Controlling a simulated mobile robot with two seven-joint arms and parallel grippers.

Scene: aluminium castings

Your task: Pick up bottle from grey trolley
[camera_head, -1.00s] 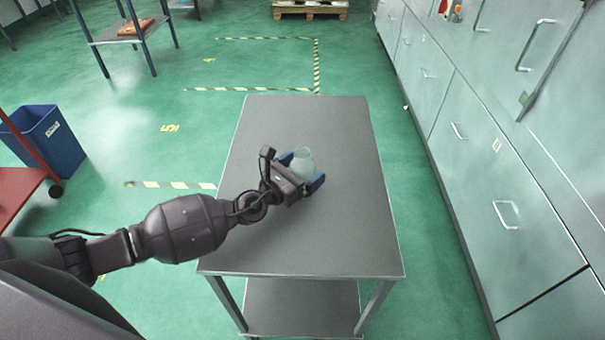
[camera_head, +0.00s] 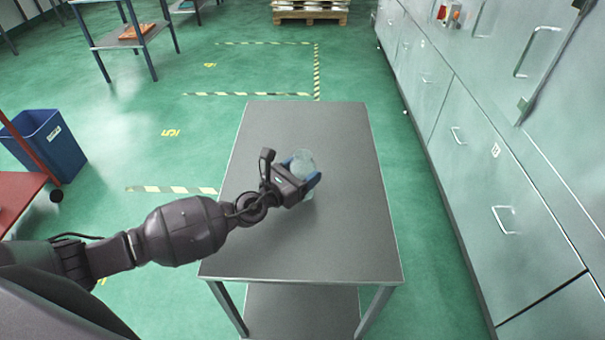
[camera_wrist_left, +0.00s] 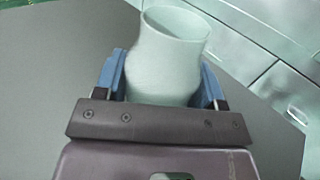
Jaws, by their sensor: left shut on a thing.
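The bottle (camera_head: 304,161) is pale, whitish-green and translucent, and it is over the middle of the grey trolley (camera_head: 335,240). My left gripper (camera_head: 303,170) comes in from the left and is shut on the bottle. In the left wrist view the bottle (camera_wrist_left: 166,62) stands between the two blue fingers, with a wide round rim at its top. The gripper (camera_wrist_left: 165,85) has a finger on each side of it. The bottle's lower part is hidden by the gripper, so I cannot tell whether its base touches the trolley top. My right gripper is not in view.
The rest of the trolley top is bare. Metal cabinets (camera_head: 480,170) with handles run along the right side. A blue bin (camera_head: 45,145) and a red cart (camera_head: 15,195) stand at the left. Green floor is free beyond the trolley, with a pallet (camera_head: 310,10) far back.

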